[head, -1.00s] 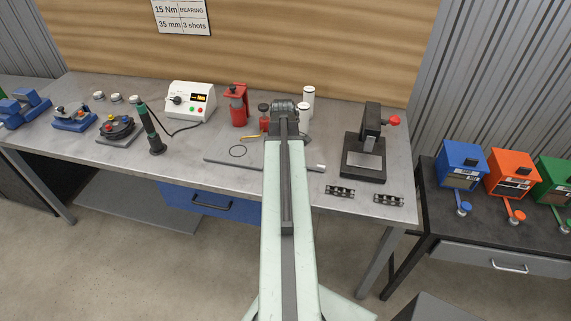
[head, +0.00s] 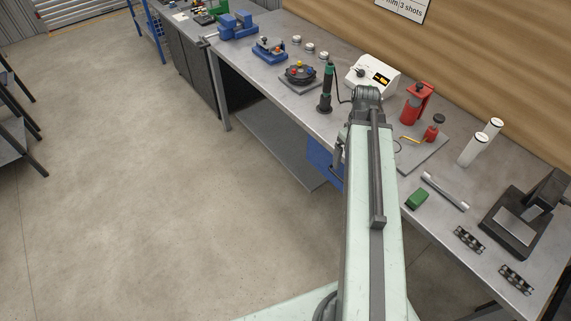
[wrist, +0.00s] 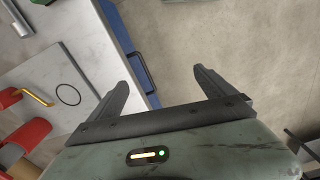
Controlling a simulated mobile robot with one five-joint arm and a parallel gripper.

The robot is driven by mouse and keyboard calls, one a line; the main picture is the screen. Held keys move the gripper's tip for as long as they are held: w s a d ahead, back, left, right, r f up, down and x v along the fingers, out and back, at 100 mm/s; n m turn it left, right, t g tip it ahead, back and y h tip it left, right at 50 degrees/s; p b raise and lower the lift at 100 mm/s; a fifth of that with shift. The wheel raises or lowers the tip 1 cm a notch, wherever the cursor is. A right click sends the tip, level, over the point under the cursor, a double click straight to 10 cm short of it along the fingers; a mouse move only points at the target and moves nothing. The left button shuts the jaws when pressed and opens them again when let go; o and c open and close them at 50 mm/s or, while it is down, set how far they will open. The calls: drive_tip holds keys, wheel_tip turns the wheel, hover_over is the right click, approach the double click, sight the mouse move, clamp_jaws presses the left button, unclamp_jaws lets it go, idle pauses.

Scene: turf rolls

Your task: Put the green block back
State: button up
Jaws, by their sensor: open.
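The green block (head: 417,199) lies on the grey workbench (head: 325,122), just right of my arm in the head view. A green piece, likely the same block (wrist: 42,2), is cut off at the top edge of the wrist view. My gripper (wrist: 162,74) is open, its two fingers apart with nothing between them. In the head view my gripper is mostly hidden by my arm, near the bench's front edge.
A silver rod (head: 445,192) lies beside the green block, with two dark bearing strips (head: 469,239) and a black press (head: 516,222) to the right. A plate (head: 425,155), red tools (head: 416,103) and white cylinders (head: 473,149) stand behind. Open floor (head: 200,190) is at left.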

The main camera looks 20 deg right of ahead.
drive_tip(key=w+a+m, duration=0.1)
drive_tip(key=w+a, duration=0.1)
drive_tip(key=a, duration=1.1)
drive_tip(key=w+a+m, duration=0.1)
drive_tip(key=w+a, duration=0.1)
drive_tip(key=a, duration=1.1)
drive_tip(key=shift+w+a, duration=0.3)
drive_tip(key=shift+a, duration=0.1)
